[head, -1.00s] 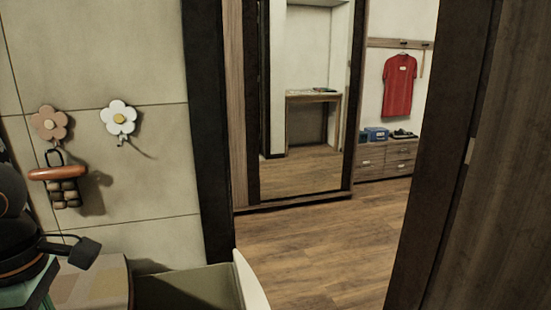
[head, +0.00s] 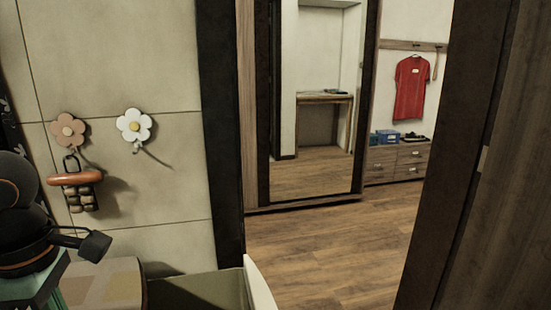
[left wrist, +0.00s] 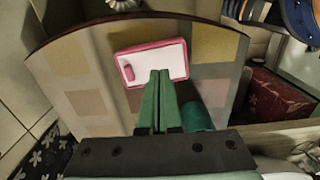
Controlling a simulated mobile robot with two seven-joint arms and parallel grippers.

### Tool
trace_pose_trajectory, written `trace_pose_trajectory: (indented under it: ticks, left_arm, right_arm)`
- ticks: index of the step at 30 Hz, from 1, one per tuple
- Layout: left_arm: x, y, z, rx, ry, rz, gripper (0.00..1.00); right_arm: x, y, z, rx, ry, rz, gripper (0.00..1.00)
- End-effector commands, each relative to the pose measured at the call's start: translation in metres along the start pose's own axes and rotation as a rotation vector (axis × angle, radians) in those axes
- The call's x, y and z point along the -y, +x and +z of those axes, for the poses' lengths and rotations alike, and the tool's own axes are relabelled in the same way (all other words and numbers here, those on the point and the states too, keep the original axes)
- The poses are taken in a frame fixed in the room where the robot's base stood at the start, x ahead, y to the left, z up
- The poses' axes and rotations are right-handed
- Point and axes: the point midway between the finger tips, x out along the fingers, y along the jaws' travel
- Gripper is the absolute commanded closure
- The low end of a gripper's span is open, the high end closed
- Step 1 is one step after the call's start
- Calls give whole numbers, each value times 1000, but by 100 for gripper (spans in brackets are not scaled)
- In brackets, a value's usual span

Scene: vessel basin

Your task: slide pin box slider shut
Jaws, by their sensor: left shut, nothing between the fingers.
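In the left wrist view, a white box with a pink rim (left wrist: 172,55), apparently the pin box, lies on a patchwork-patterned top (left wrist: 85,60). A small pink slider knob (left wrist: 128,72) sits near its left end. My left gripper (left wrist: 160,76) has green fingers pressed together and empty. Its tips overlap the lower middle of the box in this view, right of the knob; I cannot tell whether they touch it. In the head view my left arm is at the lower left edge; its fingertips and the box are not visible there. My right gripper is in neither view.
A teal cylinder (left wrist: 197,117) stands just right of my left fingers. A red patterned item (left wrist: 275,97) is further right. In the head view, flower hooks (head: 134,126) and a hanging orange-brown item (head: 76,180) are on the wall. Open wooden floor (head: 330,245) lies beyond the doorway.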

Motion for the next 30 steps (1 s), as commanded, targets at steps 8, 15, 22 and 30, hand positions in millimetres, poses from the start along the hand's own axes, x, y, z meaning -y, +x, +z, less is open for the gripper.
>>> trace_pose_trajectory:
  ticks: [8, 15, 22, 30]
  left_arm:
    - [0, -26, 0, -1, 0, 1, 100]
    - [0, -43, 0, 0, -1, 1, 100]
    - [0, -42, 0, 0, 0, 1, 100]
    - [0, -42, 0, 0, 0, 1, 100]
  right_arm:
    - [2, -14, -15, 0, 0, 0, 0]
    - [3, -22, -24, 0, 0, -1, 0]
    - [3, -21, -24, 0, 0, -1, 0]
    - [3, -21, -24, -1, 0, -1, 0]
